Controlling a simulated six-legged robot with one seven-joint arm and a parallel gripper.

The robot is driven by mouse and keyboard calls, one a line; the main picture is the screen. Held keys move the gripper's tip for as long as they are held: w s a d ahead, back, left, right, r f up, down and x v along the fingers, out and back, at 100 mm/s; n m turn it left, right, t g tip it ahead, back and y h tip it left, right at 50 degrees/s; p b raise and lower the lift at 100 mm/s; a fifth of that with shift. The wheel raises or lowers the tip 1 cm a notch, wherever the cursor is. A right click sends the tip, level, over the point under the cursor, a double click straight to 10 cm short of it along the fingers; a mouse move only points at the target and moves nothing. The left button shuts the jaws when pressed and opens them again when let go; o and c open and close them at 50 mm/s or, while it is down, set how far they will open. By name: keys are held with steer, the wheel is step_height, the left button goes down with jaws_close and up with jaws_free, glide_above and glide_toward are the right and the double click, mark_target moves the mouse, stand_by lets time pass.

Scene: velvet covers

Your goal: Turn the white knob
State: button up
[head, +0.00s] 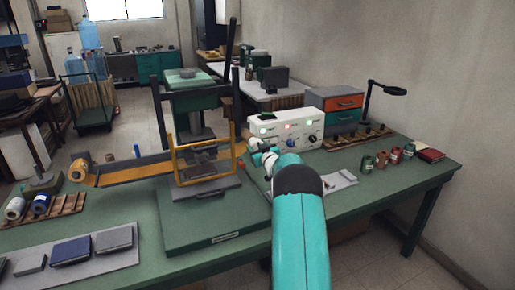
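The pale control box (300,120) stands on the green bench behind my gripper. Its front has a row of lit lamps, with a blue knob (290,142) and a dark knob (312,138) below them. I cannot clearly make out a white knob; the lower left of the panel is largely covered by my gripper. My gripper (257,146) is in front of that lower left part, at the end of my teal arm. It is too small to tell whether its fingers are open, or whether it touches the panel.
A yellow-framed press (203,160) stands close left of my gripper. Drawers (336,105) and a dark lamp (387,90) are right of the box. Several small spools (381,159) and a red book (431,155) lie farther right. The bench's right front (395,185) is clear.

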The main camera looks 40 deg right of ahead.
steer(key=shift+n, duration=0.5)
steer(key=n, duration=0.5)
steer(key=shift+n, duration=0.3)
steer(key=n, duration=0.5)
stand_by(0.4)
steer(key=o, duration=1)
steer(key=shift+c, duration=0.2)
steer(key=v, duration=1.4)
